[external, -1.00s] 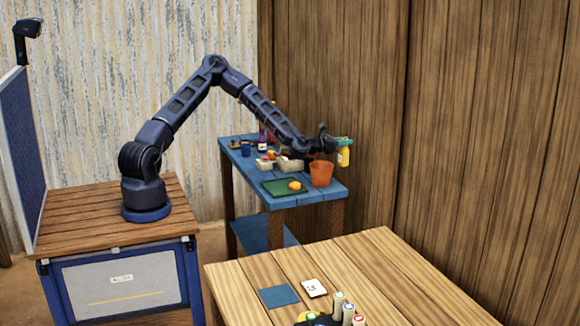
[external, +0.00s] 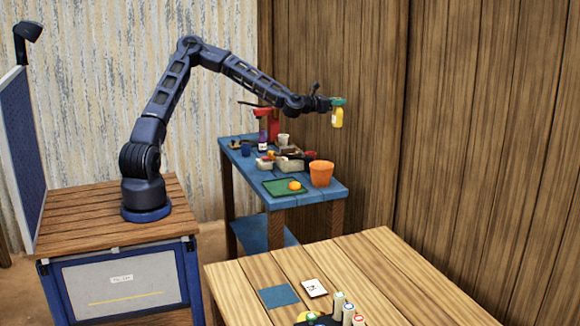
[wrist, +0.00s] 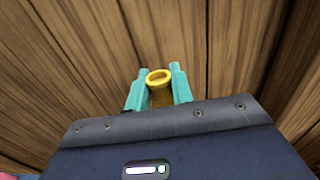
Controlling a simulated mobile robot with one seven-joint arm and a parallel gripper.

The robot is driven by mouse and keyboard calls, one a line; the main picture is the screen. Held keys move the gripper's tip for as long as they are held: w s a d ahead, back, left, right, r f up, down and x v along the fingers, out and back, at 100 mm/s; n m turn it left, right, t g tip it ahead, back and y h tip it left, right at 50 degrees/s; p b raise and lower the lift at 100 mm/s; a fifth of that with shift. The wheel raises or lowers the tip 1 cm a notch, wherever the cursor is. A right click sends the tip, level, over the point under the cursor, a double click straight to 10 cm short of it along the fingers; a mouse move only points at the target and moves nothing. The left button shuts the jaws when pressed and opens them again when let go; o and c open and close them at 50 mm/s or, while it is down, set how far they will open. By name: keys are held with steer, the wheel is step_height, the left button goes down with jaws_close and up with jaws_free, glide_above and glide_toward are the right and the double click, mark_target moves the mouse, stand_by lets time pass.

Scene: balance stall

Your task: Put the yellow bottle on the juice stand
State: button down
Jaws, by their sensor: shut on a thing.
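The yellow bottle (external: 337,119) hangs upright in my gripper (external: 338,101), in the air above the blue table's right end and in front of the wooden wall. In the wrist view the bottle's open round neck (wrist: 158,77) sits between the two teal fingers of my gripper (wrist: 157,88), which are shut on it. The bottle's lower body is hidden in the wrist view. I cannot tell which thing is the juice stand in these frames.
The blue table (external: 318,193) carries an orange pot (external: 321,174), a green mat (external: 276,188) with an orange fruit (external: 295,185), small containers and a red object (external: 274,125) at the back. A plank table (external: 370,265) in front holds cards and several small bottles.

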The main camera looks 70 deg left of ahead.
steer(key=s+a+n+y, duration=0.1)
steer(key=s+a, duration=0.5)
steer(key=a, duration=0.4)
steer(key=s+a+n+y, duration=0.1)
steer(key=s+a+y, duration=0.1)
steer(key=s+a, duration=0.65)
steer(key=s+a+n+y, duration=0.1)
steer(key=s+a+y, duration=0.1)
steer(key=s+a, duration=1.3)
step_height(320, 180, down, 25)
steer(key=shift+w+a+g, duration=0.15)
steer(key=shift+w+g, duration=0.05)
steer(key=shift+g, duration=0.2)
steer(key=c, duration=1.6)
jaws_free()
steer(key=shift+f, duration=0.1)
steer(key=shift+c, duration=0.2)
steer(key=o, duration=0.4)
steer(key=shift+o, duration=0.2)
